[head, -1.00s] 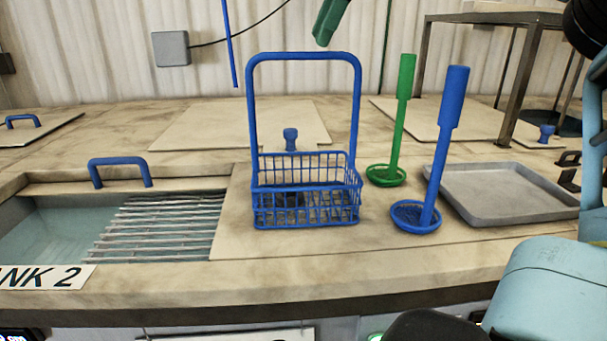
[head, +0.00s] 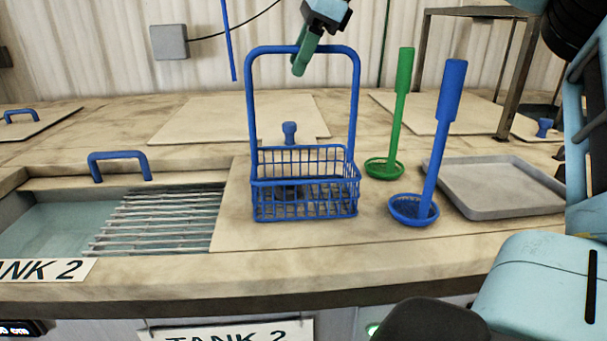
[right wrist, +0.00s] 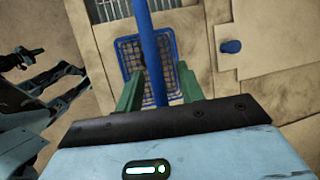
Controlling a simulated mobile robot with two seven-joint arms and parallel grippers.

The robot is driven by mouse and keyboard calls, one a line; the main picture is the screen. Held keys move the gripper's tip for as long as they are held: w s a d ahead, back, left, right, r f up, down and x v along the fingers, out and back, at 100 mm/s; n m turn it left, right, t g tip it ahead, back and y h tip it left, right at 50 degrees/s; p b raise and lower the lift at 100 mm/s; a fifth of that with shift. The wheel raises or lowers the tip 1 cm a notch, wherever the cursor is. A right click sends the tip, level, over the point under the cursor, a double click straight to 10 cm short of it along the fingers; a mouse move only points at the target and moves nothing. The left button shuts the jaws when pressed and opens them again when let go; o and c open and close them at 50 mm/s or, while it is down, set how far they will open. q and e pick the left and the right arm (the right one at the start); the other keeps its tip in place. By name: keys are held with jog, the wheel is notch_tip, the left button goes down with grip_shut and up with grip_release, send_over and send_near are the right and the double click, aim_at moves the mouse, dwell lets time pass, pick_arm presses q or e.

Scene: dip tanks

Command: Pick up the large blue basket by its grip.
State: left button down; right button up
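The large blue basket (head: 305,200) stands upright on the worktop, a wire basket with a tall arched grip (head: 300,50). My right gripper (head: 300,62) is at the top bar of the grip, with a green finger crossing in front of it in the head view. In the right wrist view, the open green fingers (right wrist: 160,75) stand on either side of the blue bar (right wrist: 151,50), with gaps visible. The basket's mesh (right wrist: 150,60) shows below.
A blue ladle-like basket (head: 412,209) and a green one (head: 384,168) stand right of the large basket. A grey tray (head: 490,212) lies further right. An open tank with a slatted rack (head: 160,225) is on the left. A blue rod (head: 228,40) hangs behind.

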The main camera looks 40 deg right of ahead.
jog(key=shift+w+f, duration=0.1)
jog(key=shift+f, duration=0.35)
jog(key=shift+f, duration=0.15)
jog(key=shift+f, duration=0.1)
dwell(0.3)
grip_shut()
jog(key=shift+a, duration=0.1)
dwell(1.3)
